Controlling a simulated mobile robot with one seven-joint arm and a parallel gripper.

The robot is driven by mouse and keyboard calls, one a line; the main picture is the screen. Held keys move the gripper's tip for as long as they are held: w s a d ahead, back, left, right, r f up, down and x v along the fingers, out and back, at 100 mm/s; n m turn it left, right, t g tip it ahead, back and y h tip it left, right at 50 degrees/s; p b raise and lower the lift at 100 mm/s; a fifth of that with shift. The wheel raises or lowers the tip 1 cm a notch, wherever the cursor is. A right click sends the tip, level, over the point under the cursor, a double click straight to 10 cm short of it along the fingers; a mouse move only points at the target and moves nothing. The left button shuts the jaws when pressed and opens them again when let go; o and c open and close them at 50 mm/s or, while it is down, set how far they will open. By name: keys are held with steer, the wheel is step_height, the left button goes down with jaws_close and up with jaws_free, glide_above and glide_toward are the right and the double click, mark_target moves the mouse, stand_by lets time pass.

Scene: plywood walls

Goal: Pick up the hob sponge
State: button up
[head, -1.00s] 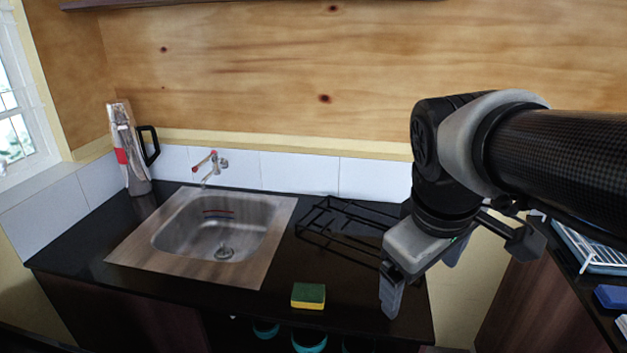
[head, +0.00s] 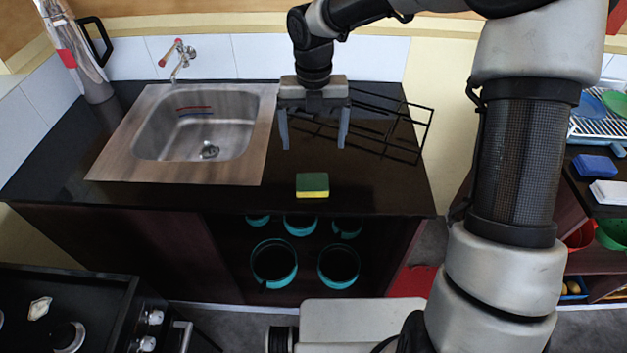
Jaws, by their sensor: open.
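A green and yellow sponge (head: 312,185) lies on the black counter near its front edge, right of the sink. My gripper (head: 314,143) is open and empty, with its two fingers pointing down. It appears above and behind this sponge, apart from it, in front of the black wire rack. A hob (head: 70,300) is at the lower left. A small whitish item (head: 40,308) lies on it, too small to tell whether it is a sponge. A blue block-like item (head: 595,165) lies on the right-hand counter.
The metal sink (head: 205,125) is left of my gripper. The black wire rack (head: 405,125) stands behind and right. A tall metal jug (head: 85,60) is at the far left. Teal-rimmed pots (head: 274,262) sit below the counter. Counter around the sponge is clear.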

glide_above(312, 181)
steer(key=f, duration=0.8)
steer(key=shift+w+d+f, duration=0.1)
steer(key=shift+w+d, duration=0.05)
steer(key=shift+w, duration=0.05)
steer(key=f, duration=0.4)
steer(key=shift+s+f, duration=0.1)
steer(key=shift+s, duration=0.15)
steer(key=shift+f, duration=0.5)
steer(key=c, duration=1.1)
